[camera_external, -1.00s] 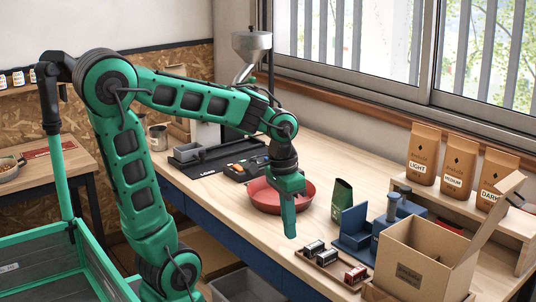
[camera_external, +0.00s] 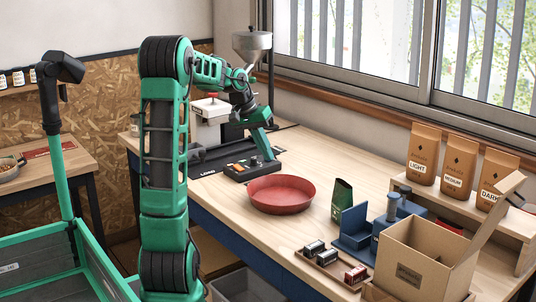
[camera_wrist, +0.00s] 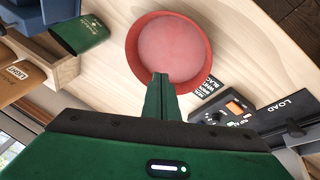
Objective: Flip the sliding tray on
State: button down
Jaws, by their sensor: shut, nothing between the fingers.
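A black control box (camera_external: 250,168) with an orange switch and knobs lies on the bench. It shows at the right of the wrist view (camera_wrist: 228,118), its orange switch (camera_wrist: 236,107) unobstructed. Beside it is a black flat piece marked LOAD (camera_external: 212,162), also in the wrist view (camera_wrist: 285,108); I take it for the sliding tray, but cannot tell for sure. My green gripper (camera_external: 270,157) is shut and empty, tilted down over or close by the box. Its fingertips (camera_wrist: 160,78) overlap the red bowl's rim in the wrist view. Contact with anything cannot be seen.
A red bowl (camera_external: 281,194) stands just in front of the box. A green pouch (camera_external: 341,198), a blue device (camera_external: 375,225) and a cardboard box (camera_external: 415,250) are to the right. A hopper machine (camera_external: 253,48) stands behind. Bench between bowl and window is clear.

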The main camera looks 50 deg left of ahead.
jog(key=s+a+n+t+y, duration=0.1)
jog(key=s+a, duration=0.4)
jog(key=a, duration=0.7)
jog(key=s+a+f+n+t+y, duration=0.1)
jog(key=s+a+n, duration=0.2)
jog(key=a, duration=1)
jog(key=s+a+n+y, duration=0.1)
jog(key=s+a+n, duration=0.1)
jog(key=s+a, duration=0.6)
jog(key=a, duration=0.5)
jog(key=shift+f+n+t, duration=0.15)
jog(key=shift+n+t, duration=0.15)
jog(key=shift+t, duration=0.1)
jog(key=shift+w+f, duration=0.1)
jog(key=x, duration=0.3)
jog(key=w+d+x, duration=0.1)
jog(key=x, duration=0.3)
jog(key=w+r+x, duration=0.1)
jog(key=x, duration=0.3)
jog(key=shift+d, duration=0.2)
jog(key=shift+w+d, duration=0.25)
jog(key=shift+w, duration=0.2)
